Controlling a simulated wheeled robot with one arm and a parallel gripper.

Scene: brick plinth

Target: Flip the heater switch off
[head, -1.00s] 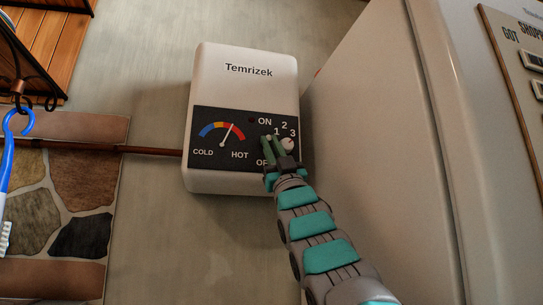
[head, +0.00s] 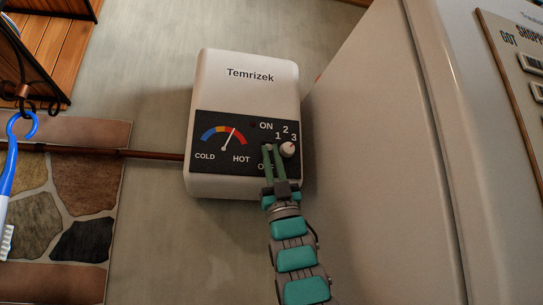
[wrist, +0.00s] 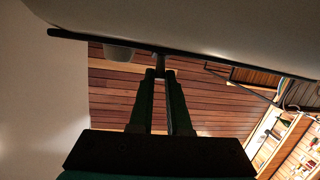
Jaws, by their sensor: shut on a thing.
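The white Temrizek heater (head: 248,95) hangs on the wall, with a black panel carrying a temperature gauge, ON and partly covered OFF labels, and a round knob (head: 287,150) marked 1, 2, 3. My gripper (head: 272,149) reaches up from below to the panel, just left of the knob. In the wrist view my gripper (wrist: 160,74) is shut on the small heater switch (wrist: 160,64), which sticks out from the panel between the fingertips. The knob (wrist: 118,53) stands beside it there, clear of the fingers. In the head view the fingers largely hide the switch, so I cannot tell its position.
A large white fridge (head: 380,150) stands close on the right of the heater. A copper pipe (head: 150,154) runs to the heater's left side. A blue brush (head: 10,180) hangs from a hook at far left. The wall below the heater is clear on the left.

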